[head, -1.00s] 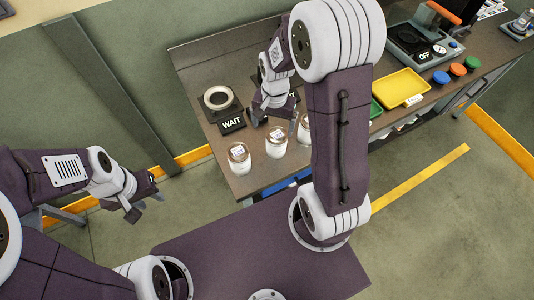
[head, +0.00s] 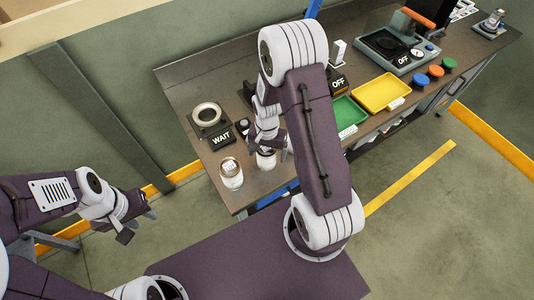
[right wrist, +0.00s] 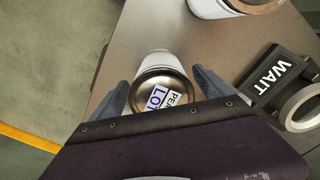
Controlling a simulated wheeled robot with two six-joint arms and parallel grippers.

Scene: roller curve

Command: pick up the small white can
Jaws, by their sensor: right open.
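A small white can (head: 266,161) with a metal lid stands upright near the front left corner of the bench, partly hidden by my right gripper. In the right wrist view this can (right wrist: 165,88) shows from above, its lid bearing a label with blue letters. My right gripper (head: 270,148) is open right at the can, its fingers (right wrist: 165,92) to either side; whether they touch it cannot be told. A second white can (head: 231,174) stands to its left and is cut off at the top of the right wrist view (right wrist: 232,8). My left gripper (head: 139,226) is open and empty, off the bench.
A WAIT sign (head: 221,138) and a ring fixture (head: 207,115) stand behind the cans. A green tray (head: 348,112), a yellow tray (head: 382,92), coloured buttons (head: 435,71) and a device marked OFF (head: 400,48) lie to the right. My right arm hides part of the bench.

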